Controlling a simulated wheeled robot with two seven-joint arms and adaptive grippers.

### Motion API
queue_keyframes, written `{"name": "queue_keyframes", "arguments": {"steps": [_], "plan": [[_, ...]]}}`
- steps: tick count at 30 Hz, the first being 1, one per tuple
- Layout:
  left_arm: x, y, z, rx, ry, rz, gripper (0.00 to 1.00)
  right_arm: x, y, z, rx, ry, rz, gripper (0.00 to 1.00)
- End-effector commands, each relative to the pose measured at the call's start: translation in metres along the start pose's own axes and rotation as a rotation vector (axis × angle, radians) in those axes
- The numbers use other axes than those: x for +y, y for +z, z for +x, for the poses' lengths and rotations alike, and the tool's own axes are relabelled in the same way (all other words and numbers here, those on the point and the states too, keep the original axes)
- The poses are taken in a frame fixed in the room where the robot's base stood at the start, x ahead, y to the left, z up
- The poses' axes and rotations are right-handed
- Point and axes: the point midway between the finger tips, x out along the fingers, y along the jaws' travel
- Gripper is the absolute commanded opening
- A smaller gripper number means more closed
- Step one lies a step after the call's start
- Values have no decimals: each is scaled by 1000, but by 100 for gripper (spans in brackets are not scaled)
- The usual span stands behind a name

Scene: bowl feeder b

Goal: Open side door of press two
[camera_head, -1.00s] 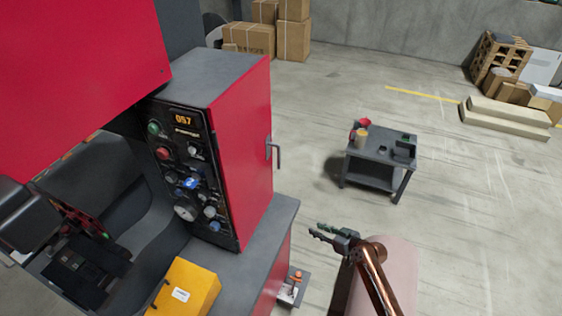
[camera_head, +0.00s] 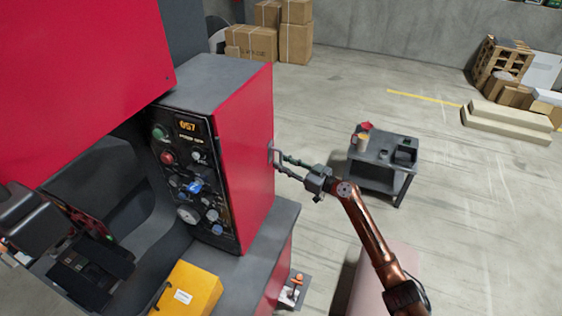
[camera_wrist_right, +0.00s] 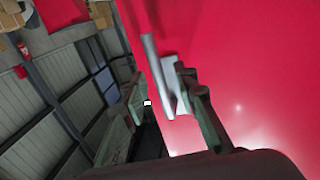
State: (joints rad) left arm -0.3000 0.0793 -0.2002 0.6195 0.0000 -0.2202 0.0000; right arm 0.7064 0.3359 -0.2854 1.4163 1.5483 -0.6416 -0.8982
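The red side door (camera_head: 246,135) of the press's control cabinet looks shut in the head view. Its grey bar handle (camera_head: 271,153) stands on the right-hand red face. My right gripper (camera_head: 281,163) is at this handle with its two fingers spread apart. In the right wrist view, the handle (camera_wrist_right: 157,72) shows between the fingers of the gripper (camera_wrist_right: 160,80), close to the right finger. Whether either finger touches it is unclear.
The front control panel (camera_head: 190,175) with knobs and a display faces left. A yellow box (camera_head: 187,290) sits on the grey ledge below. A dark cart (camera_head: 385,160) stands behind my right gripper. Open floor lies to the right.

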Motion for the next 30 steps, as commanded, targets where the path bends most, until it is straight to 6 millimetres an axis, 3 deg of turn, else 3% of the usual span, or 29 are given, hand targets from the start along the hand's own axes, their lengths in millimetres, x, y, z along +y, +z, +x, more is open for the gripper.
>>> {"name": "queue_keyframes", "arguments": {"steps": [4,13,24,30], "plan": [[0,0,-2,0,0,0,40,-1,0,11,-1,-1,1,27],[0,0,-2,0,0,0,40,-1,1,12,-1,-1,0,26],[0,0,-2,1,0,0,40,0,1,12,-1,0,1,1],[0,0,-2,1,0,0,40,-1,1,12,-2,0,1,0]]}}
